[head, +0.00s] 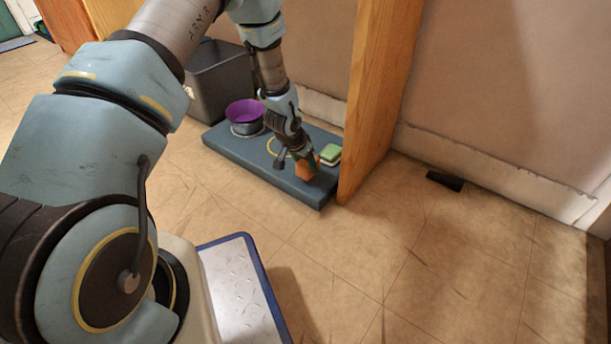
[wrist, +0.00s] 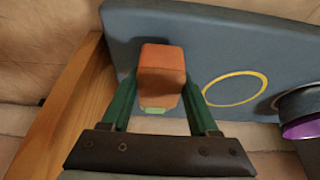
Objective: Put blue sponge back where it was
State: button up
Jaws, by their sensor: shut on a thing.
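My gripper (head: 304,160) is shut on an orange block (head: 306,171) and holds it over the blue-grey low platform (head: 262,160). In the wrist view the orange block (wrist: 162,70) sits between the two green fingers of my gripper (wrist: 157,92). A green sponge-like block (head: 330,153) lies on the platform just right of my gripper; a small green patch shows beside the orange block in the wrist view. I see no blue sponge. I cannot tell whether the orange block touches the platform.
A purple bowl (head: 244,111) on a dark base stands at the platform's left. A yellow ring (wrist: 235,87) is marked on the platform. A wooden panel (head: 380,95) rises at its right end. A dark bin (head: 215,80) stands behind. The floor in front is clear.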

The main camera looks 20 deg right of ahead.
jog(key=shift+f+b, duration=0.5)
jog(key=shift+f, duration=1)
jog(key=shift+f, duration=0.1)
jog(key=o, duration=1.2)
